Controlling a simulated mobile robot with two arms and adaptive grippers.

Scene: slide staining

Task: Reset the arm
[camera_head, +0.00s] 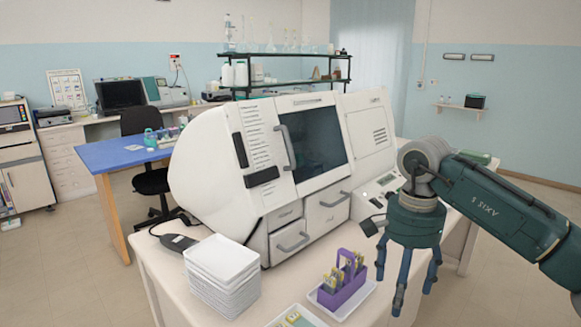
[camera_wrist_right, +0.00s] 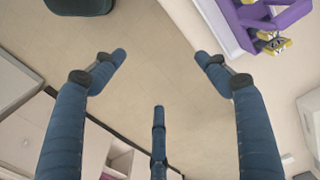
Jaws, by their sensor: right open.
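My right arm comes in from the right in the head view. Its gripper (camera_head: 404,285) hangs pointing down over the right front part of the table, to the right of the purple slide rack. The fingers are spread and nothing is between them. In the right wrist view the open gripper (camera_wrist_right: 160,75) has bare floor behind its fingers. The purple slide rack (camera_head: 343,296) stands in a white tray and holds several slides. It also shows in the right wrist view (camera_wrist_right: 290,14) at the top right, apart from the fingers. My left gripper is not in view.
A large white staining machine (camera_head: 265,215) fills the table's middle. A stack of white trays (camera_head: 222,275) stands at the front left, beside a dark device (camera_head: 178,242). Another tray with slides (camera_head: 297,318) lies at the front edge. A blue desk (camera_head: 115,152) stands behind left.

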